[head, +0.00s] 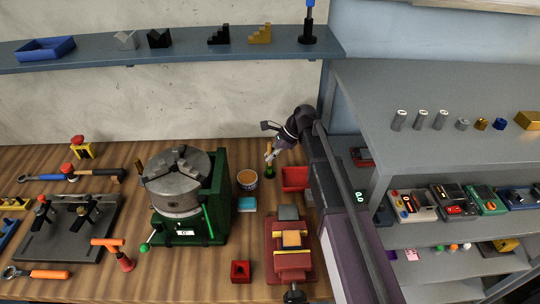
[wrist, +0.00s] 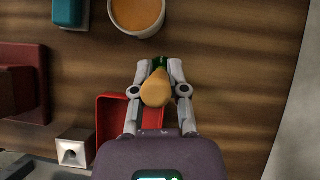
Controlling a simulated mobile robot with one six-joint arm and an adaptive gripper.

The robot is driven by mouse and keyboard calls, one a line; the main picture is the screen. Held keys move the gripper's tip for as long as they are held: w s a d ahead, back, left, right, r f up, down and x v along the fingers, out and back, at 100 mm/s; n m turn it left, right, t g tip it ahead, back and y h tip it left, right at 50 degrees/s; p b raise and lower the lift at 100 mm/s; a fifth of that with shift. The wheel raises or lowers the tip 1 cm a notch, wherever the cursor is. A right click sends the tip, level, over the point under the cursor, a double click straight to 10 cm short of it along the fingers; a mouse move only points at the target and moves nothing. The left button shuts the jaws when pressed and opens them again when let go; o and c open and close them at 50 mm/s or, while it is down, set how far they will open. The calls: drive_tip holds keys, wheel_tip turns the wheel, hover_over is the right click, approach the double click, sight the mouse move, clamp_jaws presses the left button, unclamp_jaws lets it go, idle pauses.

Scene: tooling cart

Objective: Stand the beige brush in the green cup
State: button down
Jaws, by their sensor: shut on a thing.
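My gripper (wrist: 157,70) is shut on the beige brush (wrist: 156,90), whose rounded tan end faces the wrist camera between the fingers. In the head view my gripper (head: 272,156) is at the back right of the bench, with the brush (head: 267,149) seen small beside the fingers. The green cup (head: 270,172) stands on the bench directly below the gripper. In the wrist view only a little green of the cup (wrist: 159,61) shows past the brush. The brush's lower end is hidden, so I cannot tell whether it is inside the cup.
A white tub with tan contents (head: 247,187) stands left of the cup. A red tray (head: 295,188) lies close on the right. A teal block (head: 247,204), a green-based chuck (head: 217,228) and a red vise (head: 290,262) are nearby. The shelf unit (head: 430,90) borders the right.

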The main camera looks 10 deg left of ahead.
sight(269, 143)
drive_tip(key=c, duration=0.6)
unclamp_jaws()
drive_tip(key=o, duration=0.4)
drive_tip(key=shift+o, duration=0.2)
drive_tip(key=shift+r, duration=0.2)
drive_tip(key=shift+r+p, duration=2.8)
drive_tip(key=shift+p, duration=0.2)
drive_tip(key=shift+s, duration=0.15)
